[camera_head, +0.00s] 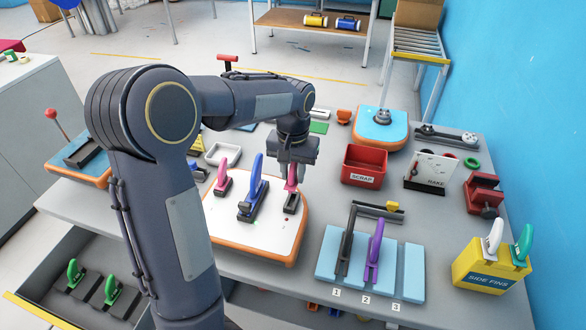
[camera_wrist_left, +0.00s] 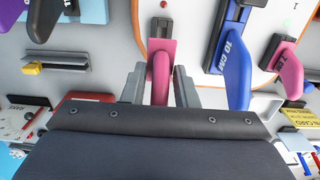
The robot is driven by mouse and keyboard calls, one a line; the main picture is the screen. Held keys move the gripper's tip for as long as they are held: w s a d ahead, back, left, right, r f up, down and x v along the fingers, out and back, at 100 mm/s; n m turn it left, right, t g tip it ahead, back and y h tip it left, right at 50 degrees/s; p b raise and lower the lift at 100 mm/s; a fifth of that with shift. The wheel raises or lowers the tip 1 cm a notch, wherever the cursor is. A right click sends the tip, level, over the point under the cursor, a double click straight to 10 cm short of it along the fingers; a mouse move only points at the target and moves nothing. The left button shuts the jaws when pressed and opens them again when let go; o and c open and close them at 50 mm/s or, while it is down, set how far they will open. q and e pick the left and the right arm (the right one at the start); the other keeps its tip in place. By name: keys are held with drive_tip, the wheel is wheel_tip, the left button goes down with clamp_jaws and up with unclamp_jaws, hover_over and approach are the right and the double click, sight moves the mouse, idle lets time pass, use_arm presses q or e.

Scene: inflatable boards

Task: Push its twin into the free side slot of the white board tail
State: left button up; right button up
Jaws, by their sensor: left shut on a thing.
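The white board tail (camera_head: 268,237) with an orange edge lies on the table. A large blue fin (camera_head: 254,190) stands in its middle slot and a pink fin (camera_head: 223,180) in its left side slot. My left gripper (camera_head: 291,182) is shut on the twin pink fin (camera_wrist_left: 160,68), held upright at the black right side slot (camera_head: 291,205). In the wrist view the fin's pink base meets the dark slot (camera_wrist_left: 160,30), part of which shows bare. How deep the base sits is hidden. The blue fin also shows there (camera_wrist_left: 235,70). My right gripper is out of view.
A red scrap bin (camera_head: 363,166) stands close to the right of my left gripper. Light-blue numbered blocks (camera_head: 411,280) with a black and a purple fin lie front right. A yellow side-fins box (camera_head: 488,272) stands at the right edge. A white tray (camera_head: 222,154) is behind the board.

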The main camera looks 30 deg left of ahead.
sight(293, 181)
use_arm(q)
drive_tip(key=shift+f+b, duration=0.85)
drive_tip(key=shift+f, duration=0.8)
drive_tip(key=shift+p, duration=0.35)
idle(0.3)
drive_tip(key=shift+f+b, duration=1.1)
drive_tip(key=shift+f, duration=0.55)
drive_tip(key=o, duration=1.1)
drive_tip(key=shift+r, duration=0.1)
drive_tip(key=shift+c, duration=0.2)
drive_tip(key=shift+r, duration=0.1)
